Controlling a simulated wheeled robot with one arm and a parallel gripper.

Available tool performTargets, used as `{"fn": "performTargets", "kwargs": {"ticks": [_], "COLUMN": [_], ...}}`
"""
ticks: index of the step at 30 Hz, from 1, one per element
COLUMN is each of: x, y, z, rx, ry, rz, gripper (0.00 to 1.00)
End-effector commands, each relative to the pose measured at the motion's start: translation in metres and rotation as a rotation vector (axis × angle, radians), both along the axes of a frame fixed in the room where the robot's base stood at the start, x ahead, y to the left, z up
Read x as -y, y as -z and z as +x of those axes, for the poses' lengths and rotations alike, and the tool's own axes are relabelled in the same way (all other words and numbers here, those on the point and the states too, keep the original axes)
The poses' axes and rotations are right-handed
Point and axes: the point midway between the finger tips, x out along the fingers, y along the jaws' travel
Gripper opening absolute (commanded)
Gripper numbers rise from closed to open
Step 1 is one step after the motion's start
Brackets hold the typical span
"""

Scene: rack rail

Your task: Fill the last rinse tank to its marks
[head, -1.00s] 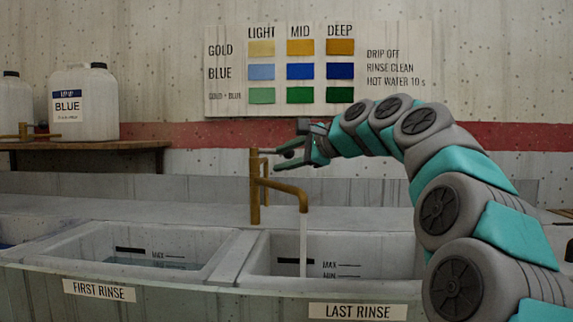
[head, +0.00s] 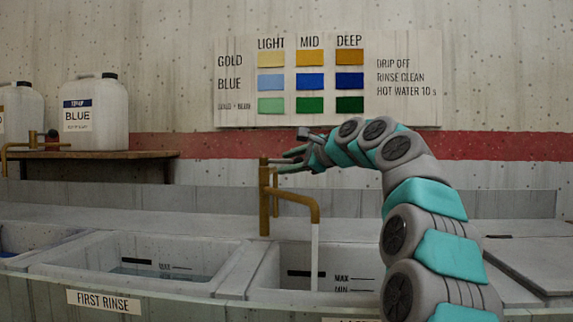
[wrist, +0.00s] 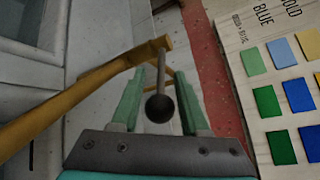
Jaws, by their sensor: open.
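The last rinse tank (head: 262,284) is the right basin in the head view, with a dark bar and MAX and MIN marks on its back wall. A brass tap (head: 264,205) stands behind it, and a pale stream of water (head: 315,258) runs from its spout into the tank. I cannot make out the water level there. My gripper (head: 291,160) is beside the top of the tap. In the wrist view my gripper (wrist: 159,98) is open, with the tap's lever and dark ball knob (wrist: 159,108) between its fingers; no clear contact shows.
The first rinse tank (head: 62,260) is on the left and holds some water. A white BLUE jug (head: 95,138) stands on a wooden shelf (head: 95,155). A colour chart (head: 400,110) hangs on the back wall. My arm hides part of the last rinse tank's right side.

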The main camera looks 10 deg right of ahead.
Motion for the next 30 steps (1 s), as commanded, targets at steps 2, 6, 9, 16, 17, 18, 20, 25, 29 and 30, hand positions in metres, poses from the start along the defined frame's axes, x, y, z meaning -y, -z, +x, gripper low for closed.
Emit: {"fn": "performTargets", "kwargs": {"ticks": [2, 6, 9, 16, 17, 18, 20, 25, 29, 30], "x": [-0.0032, -0.0054, -0.0055, -0.0053, -0.0052, -0.0052, -0.0052, -0.0051, -0.0050, -0.0050], "y": [0.0002, 0.0008, 0.0008, 0.0011, 0.0012, 0.0012, 0.0013, 0.0015, 0.0017, 0.0018], "z": [0.0047, 0.0080, 0.0081, 0.0080, 0.0080, 0.0080, 0.0080, 0.0081, 0.0082, 0.0082], "rx": [0.003, 0.002, 0.002, 0.002, 0.002, 0.002, 0.002, 0.002, 0.001, 0.001], "ry": [0.000, 0.000, 0.000, 0.000, 0.000, 0.000, -0.001, -0.001, 0.000, 0.000], "rz": [-0.001, 0.000, 0.000, 0.000, 0.000, 0.000, 0.000, 0.000, -0.001, -0.001], "gripper": [0.45, 0.45, 0.45, 0.30, 0.27, 0.22, 0.15, 0.00, 0.00, 0.00]}}
